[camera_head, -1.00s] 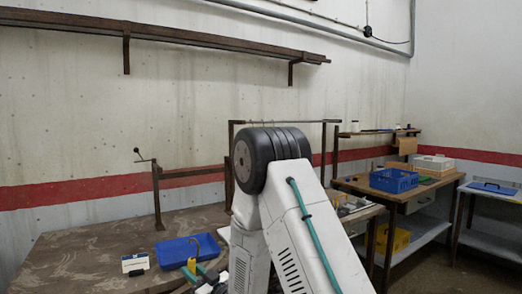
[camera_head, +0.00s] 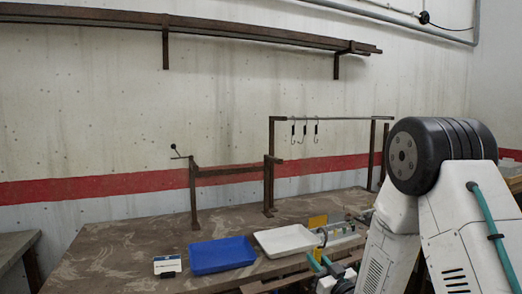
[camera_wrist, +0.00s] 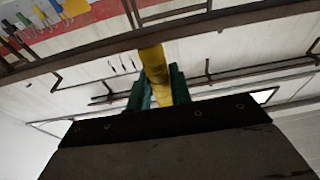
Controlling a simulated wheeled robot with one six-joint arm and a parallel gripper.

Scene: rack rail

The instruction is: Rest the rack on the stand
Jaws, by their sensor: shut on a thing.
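My gripper (camera_head: 321,262) is at the lower right of the head view, at the near side of the workbench. In the wrist view its green fingers (camera_wrist: 157,92) are shut on a yellow piece (camera_wrist: 155,66); a yellow patch also shows above the fingers in the head view (camera_head: 317,221). What the piece belongs to is mostly hidden, and I cannot tell whether it is part of the rack. A brown stand (camera_head: 230,172) with a low crossbar rises from the bench. Beside it a taller frame carries a thin rail (camera_head: 345,118) with several dark hooks (camera_head: 304,131). My gripper is apart from both.
A blue tray (camera_head: 222,254), a white tray (camera_head: 287,240) and a small white box (camera_head: 167,265) lie on the workbench (camera_head: 125,240). Metal items (camera_head: 340,236) lie behind my gripper. A brown wall shelf (camera_head: 200,27) runs high above. The bench's left part is clear.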

